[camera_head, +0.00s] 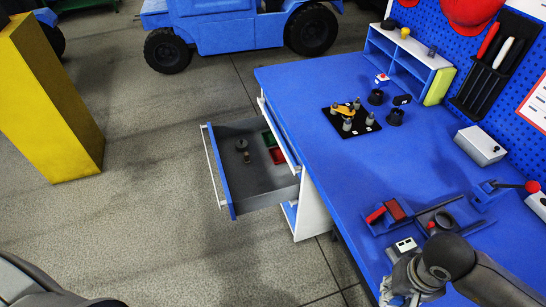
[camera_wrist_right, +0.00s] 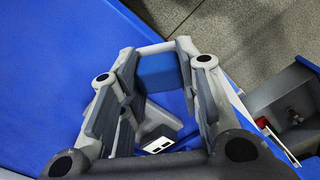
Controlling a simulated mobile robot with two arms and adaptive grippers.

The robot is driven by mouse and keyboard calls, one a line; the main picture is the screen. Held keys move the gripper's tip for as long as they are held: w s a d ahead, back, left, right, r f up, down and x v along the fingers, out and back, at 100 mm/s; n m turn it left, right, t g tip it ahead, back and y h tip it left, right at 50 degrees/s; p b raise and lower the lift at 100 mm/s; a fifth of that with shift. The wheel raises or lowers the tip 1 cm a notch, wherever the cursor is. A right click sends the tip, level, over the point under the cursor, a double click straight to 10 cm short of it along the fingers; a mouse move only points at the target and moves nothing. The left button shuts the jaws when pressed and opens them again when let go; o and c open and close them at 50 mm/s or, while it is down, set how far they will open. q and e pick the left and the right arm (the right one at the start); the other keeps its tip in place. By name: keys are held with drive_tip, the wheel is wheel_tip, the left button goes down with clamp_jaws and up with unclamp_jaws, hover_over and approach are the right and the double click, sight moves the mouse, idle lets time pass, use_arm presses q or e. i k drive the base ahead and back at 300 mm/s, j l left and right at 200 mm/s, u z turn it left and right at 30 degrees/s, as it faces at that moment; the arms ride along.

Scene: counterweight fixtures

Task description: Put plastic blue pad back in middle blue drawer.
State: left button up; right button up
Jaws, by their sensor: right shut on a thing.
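My right gripper (camera_head: 402,284) is low in the head view, over the right part of the blue table. In the right wrist view its fingers (camera_wrist_right: 160,85) are shut on a blue pad (camera_wrist_right: 158,72), held between the fingertips. The pad cannot be made out in the head view. A blue-fronted drawer (camera_head: 223,170) is pulled out from the table's left side, with a white handle (camera_head: 213,168). A white-edged drawer front shows above it, and a blue and white part below. The open drawer also shows at the right of the wrist view (camera_wrist_right: 290,100). My left gripper is not in view.
The drawer holds dark round parts (camera_head: 242,145), a green bin (camera_head: 268,137) and a red bin (camera_head: 277,156), with free floor space in front. A black plate with fixtures (camera_head: 338,128), red blocks (camera_head: 395,210) and a white device (camera_head: 405,245) are on the table.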

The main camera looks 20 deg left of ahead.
sight(251, 175)
drive_tip(key=i+j+z, duration=0.1)
drive_tip(key=j, duration=0.4)
drive_tip(key=i+j+z, duration=0.1)
drive_tip(key=i+j, duration=0.15)
drive_tip(key=j, duration=0.25)
drive_tip(key=i+j+z, duration=0.1)
drive_tip(key=j, duration=0.45)
drive_tip(key=i+j+z, duration=0.1)
drive_tip(key=j, duration=0.4)
drive_tip(key=i+j+z, duration=0.1)
drive_tip(key=j, duration=0.45)
drive_tip(key=i+j, duration=0.2)
drive_tip(key=j, duration=0.35)
drive_tip(key=i+j+z, duration=0.15)
drive_tip(key=j, duration=0.4)
